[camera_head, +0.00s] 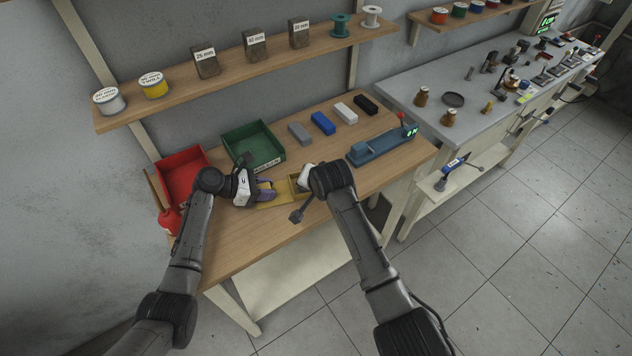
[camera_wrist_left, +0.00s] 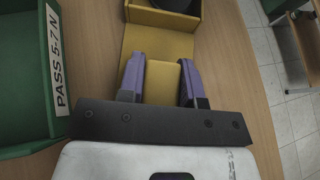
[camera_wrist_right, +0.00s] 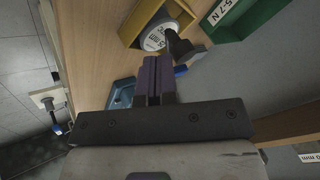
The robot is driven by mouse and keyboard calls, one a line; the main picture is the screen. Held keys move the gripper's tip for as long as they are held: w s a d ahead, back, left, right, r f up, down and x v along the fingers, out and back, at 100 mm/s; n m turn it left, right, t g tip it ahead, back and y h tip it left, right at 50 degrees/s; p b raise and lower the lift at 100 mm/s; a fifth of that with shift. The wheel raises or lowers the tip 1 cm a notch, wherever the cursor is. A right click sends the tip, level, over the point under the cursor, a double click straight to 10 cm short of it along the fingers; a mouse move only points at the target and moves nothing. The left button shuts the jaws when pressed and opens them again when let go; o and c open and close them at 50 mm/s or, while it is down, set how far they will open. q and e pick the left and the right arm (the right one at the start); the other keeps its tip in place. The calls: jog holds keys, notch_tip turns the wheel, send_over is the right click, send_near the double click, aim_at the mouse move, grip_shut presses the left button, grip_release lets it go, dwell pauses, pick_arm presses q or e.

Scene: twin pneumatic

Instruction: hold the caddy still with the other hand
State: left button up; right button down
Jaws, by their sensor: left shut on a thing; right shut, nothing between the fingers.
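The yellow caddy (camera_head: 277,198) sits on the wooden bench between my two grippers; it also shows in the left wrist view (camera_wrist_left: 160,45). My left gripper (camera_wrist_left: 162,80) is shut on the caddy's narrow near part, a purple finger on each side. A dark object lies in the caddy's far end, cut off by the picture edge. My right gripper (camera_wrist_right: 153,80) is shut and empty. In the right wrist view, its fingertips are close to a dark knob-like piece (camera_wrist_right: 180,46) and a round white-labelled thing (camera_wrist_right: 155,38) at the caddy. My right arm partly hides the caddy in the head view.
A green bin (camera_head: 253,146) and a red bin (camera_head: 182,178) stand behind and left of the caddy. Several small blocks and a blue fixture (camera_head: 380,146) are on the right. The front bench strip is clear.

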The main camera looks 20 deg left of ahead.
jog(key=shift+w+d, duration=0.15)
jog(key=shift+w, duration=0.15)
jog(key=shift+d, duration=0.1)
jog(key=s+d+f+v, duration=0.1)
jog(key=s+v, duration=0.1)
jog(key=v, duration=1)
jog(key=shift+f, duration=0.3)
pick_arm(q)
jog(key=o, duration=0.8)
jog(key=shift+a, duration=0.1)
